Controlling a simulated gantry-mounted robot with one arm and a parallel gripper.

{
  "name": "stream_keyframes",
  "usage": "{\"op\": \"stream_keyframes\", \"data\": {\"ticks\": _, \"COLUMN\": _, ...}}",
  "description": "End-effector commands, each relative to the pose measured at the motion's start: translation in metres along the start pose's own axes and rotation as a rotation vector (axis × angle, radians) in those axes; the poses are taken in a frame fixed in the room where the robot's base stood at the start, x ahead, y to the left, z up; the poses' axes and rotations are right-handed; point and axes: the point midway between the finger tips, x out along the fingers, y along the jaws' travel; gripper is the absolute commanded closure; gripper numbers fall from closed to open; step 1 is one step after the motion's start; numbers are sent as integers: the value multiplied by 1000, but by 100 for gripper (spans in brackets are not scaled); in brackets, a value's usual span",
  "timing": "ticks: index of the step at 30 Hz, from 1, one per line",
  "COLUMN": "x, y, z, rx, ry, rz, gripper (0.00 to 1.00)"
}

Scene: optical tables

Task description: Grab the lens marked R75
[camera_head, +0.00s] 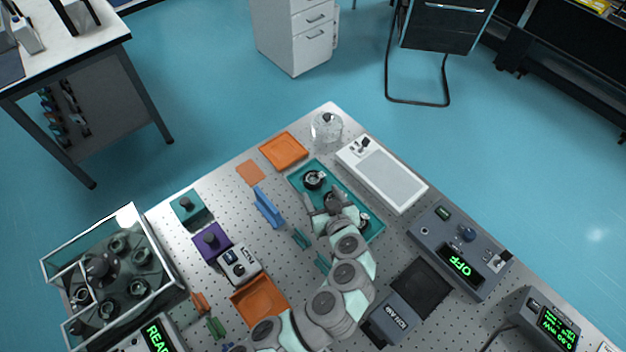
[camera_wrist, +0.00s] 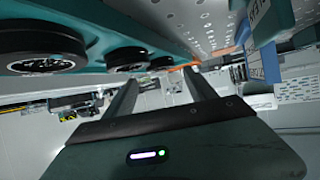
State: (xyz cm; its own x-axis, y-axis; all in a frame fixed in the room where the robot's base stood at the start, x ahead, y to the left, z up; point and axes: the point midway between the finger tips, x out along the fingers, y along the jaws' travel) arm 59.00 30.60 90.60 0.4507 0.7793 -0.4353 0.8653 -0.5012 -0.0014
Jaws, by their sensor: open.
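A teal tray (camera_head: 299,174) on the optical table holds black-ringed round lenses. One lens (camera_head: 313,180) sits at the tray's far end, and another lens (camera_head: 362,218) shows partly beside my arm. In the wrist view three lenses line the teal surface: a large near one (camera_wrist: 40,48), a middle one (camera_wrist: 127,60) and a small far one (camera_wrist: 160,62). The near one bears white print that I cannot read, so I cannot tell which is R75. My gripper (camera_head: 325,208) is open and empty over the tray's middle, its fingers (camera_wrist: 162,78) apart; the arm hides part of the tray.
A glass jar (camera_head: 327,129), an orange tray (camera_head: 283,151) and a white box (camera_head: 382,173) stand around the teal tray. A blue upright block (camera_head: 267,207) is left of it. A grey OFF instrument (camera_head: 460,252) stands to the right.

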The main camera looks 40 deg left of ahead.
Motion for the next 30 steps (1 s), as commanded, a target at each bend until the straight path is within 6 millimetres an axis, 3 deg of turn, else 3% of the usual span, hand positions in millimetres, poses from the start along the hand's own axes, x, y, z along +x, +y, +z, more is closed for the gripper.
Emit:
{"op": "stream_keyframes", "data": {"ticks": 21, "x": 70, "y": 0, "z": -5, "rx": 2, "ry": 0, "rz": 3, "gripper": 35}}
{"op": "stream_keyframes", "data": {"ticks": 30, "x": 74, "y": 0, "z": -3, "rx": 1, "ry": -3, "rz": 4, "gripper": 36}}
